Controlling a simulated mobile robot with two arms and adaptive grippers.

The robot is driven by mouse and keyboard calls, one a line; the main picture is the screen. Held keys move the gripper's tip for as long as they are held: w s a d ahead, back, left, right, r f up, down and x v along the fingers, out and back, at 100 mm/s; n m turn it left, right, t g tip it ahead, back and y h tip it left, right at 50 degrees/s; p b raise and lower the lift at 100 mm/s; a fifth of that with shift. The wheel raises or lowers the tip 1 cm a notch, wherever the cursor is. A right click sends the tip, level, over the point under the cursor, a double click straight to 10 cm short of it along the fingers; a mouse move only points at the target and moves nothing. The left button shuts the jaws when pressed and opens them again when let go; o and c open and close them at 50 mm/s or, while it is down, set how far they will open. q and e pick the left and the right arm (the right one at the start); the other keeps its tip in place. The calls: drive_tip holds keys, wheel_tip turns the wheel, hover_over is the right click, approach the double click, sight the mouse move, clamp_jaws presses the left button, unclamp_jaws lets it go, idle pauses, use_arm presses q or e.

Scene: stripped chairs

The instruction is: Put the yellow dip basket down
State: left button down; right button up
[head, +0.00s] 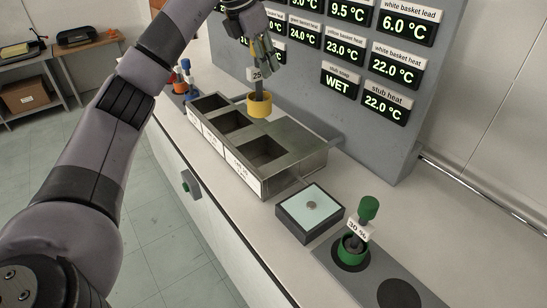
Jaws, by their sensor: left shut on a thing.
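The yellow dip basket (260,105) is a small yellow cup on an upright stem with a white tag that starts "25". My left gripper (264,62) is shut on the top of its stem and holds it upright. The basket shows in front of the back rim of the steel tank (301,146), beside the openings rather than in one. I cannot tell whether its bottom touches the tank. My right gripper is not in view.
The tank has three square wells and a label strip in front. A green basket (351,248) stands on a dark pad; a round spot (399,294) beside it is empty. A box with a pale top (309,213) carries a small disc. Other baskets (186,78) stand far left. A display panel (343,70) rises behind.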

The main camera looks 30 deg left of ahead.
sight(262, 96)
use_arm(q)
drive_tip(key=shift+x, duration=0.95)
drive_tip(key=f, duration=0.2)
drive_tip(key=f+p, duration=0.1)
drive_tip(key=f, duration=0.2)
drive_tip(key=s+f, duration=0.1)
drive_tip(key=f, duration=0.2)
drive_tip(key=shift+a+f, duration=0.1)
drive_tip(key=shift+a, duration=0.05)
wheel_tip(262, 96, down, 4)
drive_tip(key=shift+w+r+p, duration=0.1)
drive_tip(key=shift+w+p, duration=0.05)
drive_tip(key=shift+p, duration=0.4)
wheel_tip(262, 96, down, 6)
drive_tip(key=shift+r+p, duration=0.1)
drive_tip(key=shift+p, duration=0.4)
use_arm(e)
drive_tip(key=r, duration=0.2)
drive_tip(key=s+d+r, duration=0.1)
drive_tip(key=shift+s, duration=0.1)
use_arm(q)
drive_tip(key=c, duration=1.5)
unclamp_jaws()
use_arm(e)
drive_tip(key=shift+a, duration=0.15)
